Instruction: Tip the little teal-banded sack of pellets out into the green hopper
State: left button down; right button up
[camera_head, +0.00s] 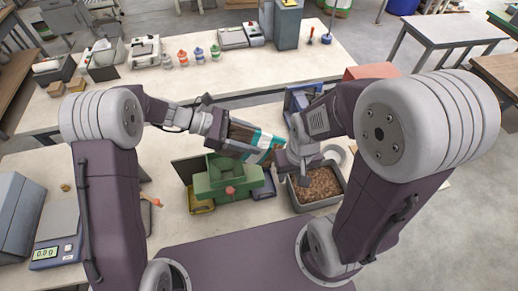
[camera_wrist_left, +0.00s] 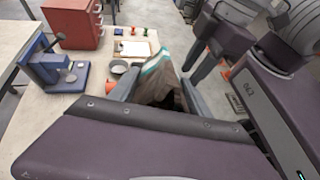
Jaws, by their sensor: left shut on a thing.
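My left gripper (camera_head: 226,128) is shut on the sack (camera_head: 241,133), a brown bag with a teal and white band. The sack lies almost on its side, its banded end pointing right and slightly down, above and behind the green hopper (camera_head: 222,171). The sack also shows in the left wrist view (camera_wrist_left: 160,89), between the fingers. I cannot tell whether its mouth is open. My right gripper (camera_head: 303,176) points down over the left side of a tray of brown pellets (camera_head: 318,185), close to the sack's banded end; its jaws are not clear.
The grey tray (camera_head: 296,204) stands right of the hopper. A scale (camera_head: 58,250) is at the left. A blue press (camera_wrist_left: 58,72), a red cabinet (camera_wrist_left: 72,22) and a metal bowl (camera_wrist_left: 119,67) show in the left wrist view. Several small bottles (camera_head: 198,53) stand on the back table.

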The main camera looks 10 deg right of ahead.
pick_arm(q)
jog(key=w+a+f+g+h+b, duration=0.1)
jog(key=w+a+g+h+b, duration=0.1)
jog(key=a+h+b, duration=0.4)
jog(key=shift+w+a+h+b, duration=0.25)
jog(key=shift+w+h+b, duration=0.05)
jog(key=shift+h+b, duration=0.85)
jog(key=shift+s+f, duration=0.1)
